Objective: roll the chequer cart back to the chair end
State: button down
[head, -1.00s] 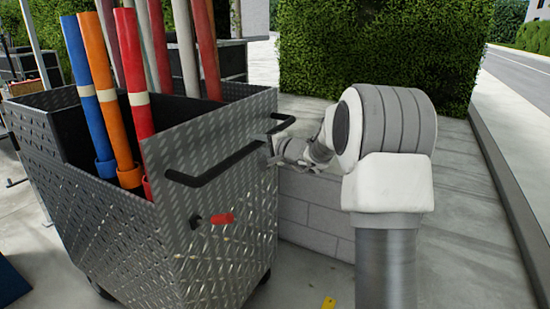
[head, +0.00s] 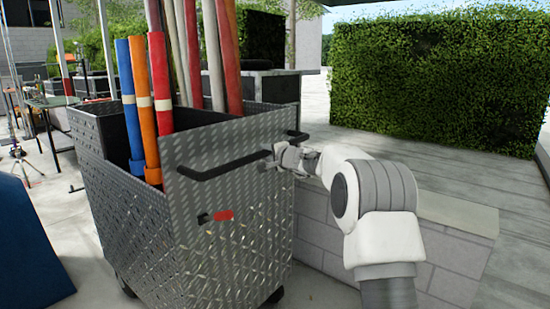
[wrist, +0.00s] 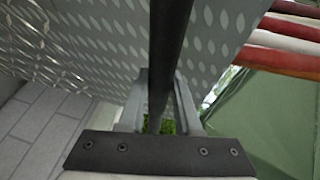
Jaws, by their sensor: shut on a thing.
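The chequer cart (head: 125,215) is a tall bin of silver patterned plate, upright on its wheels and holding several coloured poles. A black bar handle (head: 222,167) runs along its near upper side. My gripper (head: 277,158) is at the right part of this handle, with the arm reaching in from the right. In the wrist view the fingers (wrist: 160,105) are closed around the black bar (wrist: 170,50), with the cart's plate (wrist: 90,40) behind it. I cannot make out a chair.
A low block wall (head: 440,262) stands close on the cart's right, with a hedge (head: 435,85) beyond. A blue panel (head: 30,240) is at the left edge. Tables and stands (head: 60,100) are at the far left. Pale pavement lies open between them and the cart.

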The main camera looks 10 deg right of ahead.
jog(key=shift+w+a+r, duration=0.2)
jog(key=shift+w+a, duration=0.55)
jog(key=shift+a, duration=0.05)
jog(key=c, duration=0.6)
grip_release()
jog(key=shift+w+a, duration=0.15)
jog(key=shift+f, duration=0.15)
jog(key=shift+d, duration=0.2)
jog(key=shift+s+d+b, duration=0.2)
jog(key=shift+s+b, duration=0.2)
jog(key=shift+s, duration=0.2)
jog(key=b+v, duration=0.2)
jog(key=v, duration=1.4)
jog(key=shift+r, duration=0.2)
